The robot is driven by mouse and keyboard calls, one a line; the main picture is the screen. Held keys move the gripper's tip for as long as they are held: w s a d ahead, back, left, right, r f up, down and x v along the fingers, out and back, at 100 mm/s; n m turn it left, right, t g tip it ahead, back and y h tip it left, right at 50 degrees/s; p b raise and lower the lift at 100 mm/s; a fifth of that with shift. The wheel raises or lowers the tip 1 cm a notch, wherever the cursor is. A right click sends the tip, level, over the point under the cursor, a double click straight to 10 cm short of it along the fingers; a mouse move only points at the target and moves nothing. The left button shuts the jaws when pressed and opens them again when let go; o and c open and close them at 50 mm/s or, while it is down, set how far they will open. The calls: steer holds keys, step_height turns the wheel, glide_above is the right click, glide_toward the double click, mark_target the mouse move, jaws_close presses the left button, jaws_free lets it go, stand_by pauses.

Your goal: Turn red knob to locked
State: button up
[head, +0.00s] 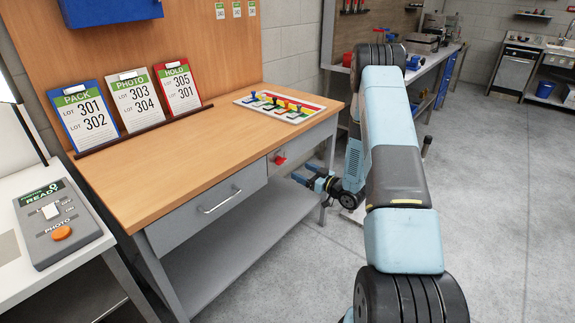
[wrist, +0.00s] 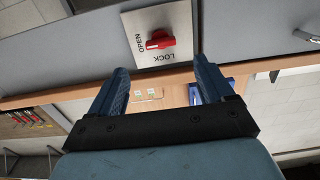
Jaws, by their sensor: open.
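The red knob (wrist: 160,41) sits on a light plate (wrist: 178,17) marked OPEN and LOCK in the wrist view. Its bar lies roughly sideways, with its left end toward the word OPEN; LOCK is at the plate's lower edge. In the head view the knob (head: 280,158) is on the grey front under the wooden worktop, right of the drawer. My gripper (wrist: 160,64) is open and empty, its fingers apart on either side of the plate's lower edge. It points at the front and appears clear of the knob. In the head view my gripper (head: 313,182) is low, right of the knob.
The drawer (head: 208,205) with a bar handle is left of the knob. The worktop (head: 170,150) overhangs above and holds lot clipboards and a colored key board (head: 280,106). A lower shelf (head: 240,235) runs beneath. Open floor (head: 500,220) lies right.

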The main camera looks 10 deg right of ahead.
mark_target(284, 162)
steer(key=x, duration=0.9)
steer(key=shift+w, duration=0.15)
steer(key=shift+a, duration=0.1)
steer(key=c, duration=1)
